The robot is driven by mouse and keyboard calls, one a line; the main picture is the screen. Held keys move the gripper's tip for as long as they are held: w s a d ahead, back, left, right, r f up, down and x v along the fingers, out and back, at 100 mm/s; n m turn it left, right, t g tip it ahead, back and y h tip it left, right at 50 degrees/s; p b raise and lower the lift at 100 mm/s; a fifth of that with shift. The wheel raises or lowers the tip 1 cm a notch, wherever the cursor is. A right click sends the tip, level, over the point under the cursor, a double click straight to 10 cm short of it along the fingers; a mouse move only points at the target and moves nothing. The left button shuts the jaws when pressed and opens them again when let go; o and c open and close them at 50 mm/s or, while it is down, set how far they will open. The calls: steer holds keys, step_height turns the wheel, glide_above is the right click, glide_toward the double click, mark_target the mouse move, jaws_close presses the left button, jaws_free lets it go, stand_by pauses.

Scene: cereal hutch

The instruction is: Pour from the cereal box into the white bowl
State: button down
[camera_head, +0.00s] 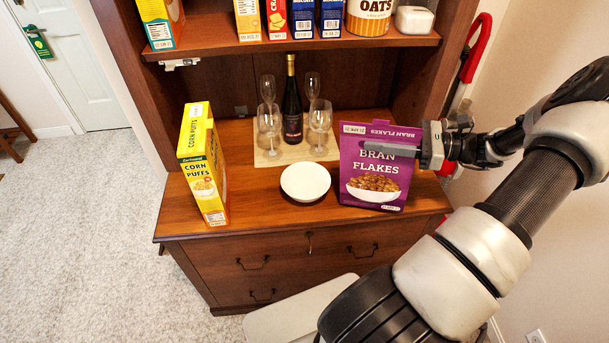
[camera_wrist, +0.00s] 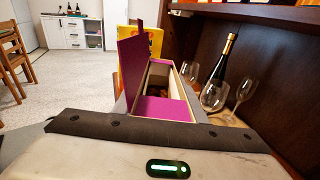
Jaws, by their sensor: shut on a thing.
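The purple bran flakes box (camera_head: 375,188) stands upright on the right of the hutch counter. In the wrist view its top is open, with a purple flap (camera_wrist: 133,75) raised and a dark inside. My gripper (camera_head: 392,149) reaches in from the right and is shut on the upper part of this box, one finger across its front. The white bowl (camera_head: 305,182) sits on the counter just left of the box, apart from it, and looks empty. A yellow corn puffs box (camera_head: 203,165) stands at the left of the counter. The bowl does not show in the wrist view.
A dark bottle (camera_head: 292,110) and several glasses (camera_head: 320,120) stand on a light board (camera_head: 265,158) behind the bowl. A shelf (camera_head: 290,46) with boxes and an oats canister (camera_head: 369,17) hangs above. Counter between the corn puffs box and bowl is clear.

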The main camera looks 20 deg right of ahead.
mark_target(343, 143)
steer(key=w+a+g+h, duration=0.1)
steer(key=w+a+g+h+p, duration=0.1)
steer(key=w+a+g+h, duration=0.1)
steer(key=a+h, duration=0.1)
steer(key=shift+r, duration=0.4)
steer(key=shift+w+a+f+g+h, duration=0.35)
steer(key=shift+w+a+g+h, duration=0.1)
steer(key=shift+a+h, duration=0.15)
steer(key=shift+w+a+f+g+h, duration=0.35)
steer(key=shift+a+f+g+h, duration=0.1)
steer(key=shift+f+h, duration=0.2)
steer(key=shift+w+a+f+g+h+b, duration=0.2)
steer(key=shift+f+g+h+b, duration=0.15)
steer(key=shift+f, duration=0.2)
steer(key=shift+w+a+f+g+h+b, duration=0.1)
steer(key=shift+a+f+g+h+b, duration=0.15)
steer(key=shift+f+h, duration=0.2)
steer(key=shift+w+a+f+g+h+b, duration=0.2)
steer(key=shift+f+g+h+b, duration=0.15)
steer(key=shift+f, duration=0.45)
steer(key=shift+w+a+f+g+h+b, duration=0.15)
steer(key=shift+a+f+g+h+b, duration=0.2)
steer(key=shift+f, duration=0.4)
steer(key=shift+w+a+f+g+h+b, duration=0.2)
steer(key=shift+f+h, duration=0.25)
steer(key=shift+f, duration=0.35)
steer(key=shift+f, duration=0.35)
